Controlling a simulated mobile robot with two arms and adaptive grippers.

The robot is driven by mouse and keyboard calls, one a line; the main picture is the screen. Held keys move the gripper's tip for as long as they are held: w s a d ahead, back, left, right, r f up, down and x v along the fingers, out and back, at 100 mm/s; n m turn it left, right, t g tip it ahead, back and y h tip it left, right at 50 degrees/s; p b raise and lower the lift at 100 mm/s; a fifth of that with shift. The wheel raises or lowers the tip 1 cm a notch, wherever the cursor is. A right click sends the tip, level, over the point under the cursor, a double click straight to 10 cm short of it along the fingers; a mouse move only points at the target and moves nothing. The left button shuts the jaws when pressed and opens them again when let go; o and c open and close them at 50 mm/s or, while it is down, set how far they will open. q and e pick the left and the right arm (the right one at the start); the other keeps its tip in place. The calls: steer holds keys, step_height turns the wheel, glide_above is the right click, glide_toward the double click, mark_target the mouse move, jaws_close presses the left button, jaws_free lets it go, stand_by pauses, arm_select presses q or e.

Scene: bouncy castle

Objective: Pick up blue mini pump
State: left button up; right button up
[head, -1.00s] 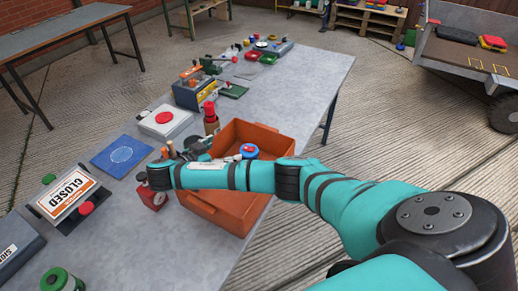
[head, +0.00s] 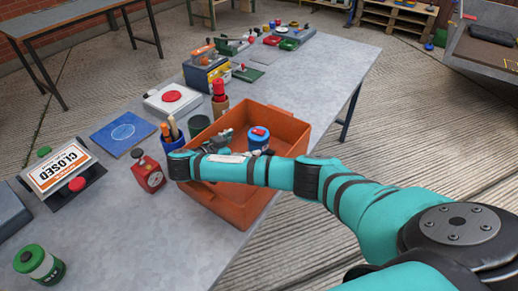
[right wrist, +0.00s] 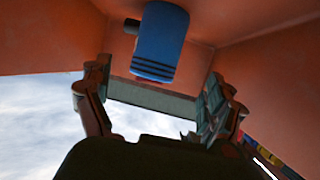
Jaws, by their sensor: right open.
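The blue mini pump (head: 258,141), a short blue cylinder with a red and white patch on top, is inside the orange crate (head: 290,125) on the grey table. My right gripper (head: 224,139) is open and empty at the crate, just left of the pump. In the right wrist view a blue cylinder (right wrist: 160,42), apparently the pump, shows beyond the spread fingers (right wrist: 155,95), with orange crate walls around it. It appears apart from both fingers. My right forearm hides part of the crate. My left gripper is out of view.
Left of the crate stand a blue cup with tools (head: 173,136), a red box-like device (head: 148,173) and a dark green cup (head: 199,127). A red-topped bottle (head: 219,98) stands behind it. The table's front middle (head: 165,240) is clear.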

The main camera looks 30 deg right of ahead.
mark_target(251, 142)
steer(key=shift+b+x, duration=0.85)
steer(key=shift+x, duration=0.05)
steer(key=b+x, duration=0.2)
steer(key=x, duration=0.1)
steer(key=b+x, duration=0.1)
steer(key=b, duration=0.1)
steer(key=shift+s+d+r, duration=0.1)
steer(key=shift+s+d, duration=0.1)
steer(key=shift+d, duration=0.2)
steer(key=shift+w+d, duration=0.15)
steer(key=shift+d, duration=0.3)
steer(key=shift+c, duration=0.9)
steer(key=c, duration=1.5)
